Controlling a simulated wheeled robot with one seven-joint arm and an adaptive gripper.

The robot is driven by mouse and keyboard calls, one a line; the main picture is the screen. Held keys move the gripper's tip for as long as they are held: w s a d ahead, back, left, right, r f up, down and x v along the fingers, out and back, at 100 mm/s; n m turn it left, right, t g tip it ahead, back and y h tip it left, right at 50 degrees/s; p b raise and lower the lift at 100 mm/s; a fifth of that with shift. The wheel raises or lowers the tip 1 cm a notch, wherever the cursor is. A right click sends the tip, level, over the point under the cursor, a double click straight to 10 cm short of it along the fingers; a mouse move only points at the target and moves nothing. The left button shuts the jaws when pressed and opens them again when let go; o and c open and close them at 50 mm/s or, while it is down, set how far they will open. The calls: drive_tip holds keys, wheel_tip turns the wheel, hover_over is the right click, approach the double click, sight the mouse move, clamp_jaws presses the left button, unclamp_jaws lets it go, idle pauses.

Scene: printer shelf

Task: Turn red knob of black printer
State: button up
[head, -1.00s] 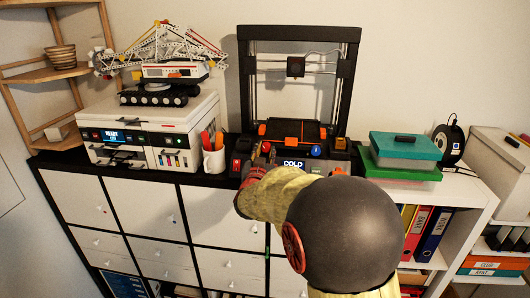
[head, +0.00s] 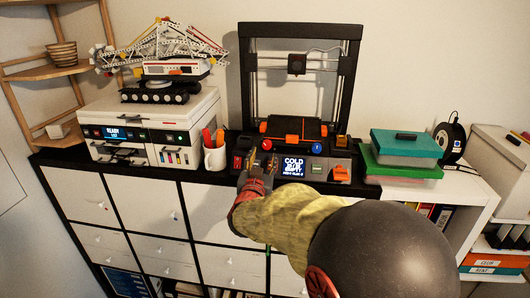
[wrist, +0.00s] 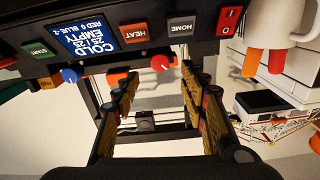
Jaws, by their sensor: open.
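The black printer (head: 350,75) stands on the cabinet in the head view, with its control panel at the front. Its red knob (head: 266,145) shows just above my fingers. In the wrist view, which is upside down, the red knob (wrist: 161,63) sits on the panel edge, with a pale mark on it. My gripper (head: 262,162) is at the printer's front left, open and empty. In the wrist view my gripper's fingers (wrist: 160,78) point towards the panel, one on either side of the red knob. I cannot tell whether they touch it.
A blue knob (head: 316,148) and a lit display (head: 298,168) are on the same panel. A white mug with red and orange handles (head: 214,155) stands close at left, beside the white printer (head: 150,130). Green-lidded boxes (head: 405,150) stand at right.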

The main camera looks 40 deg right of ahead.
drive_tip(key=shift+v, duration=2.6)
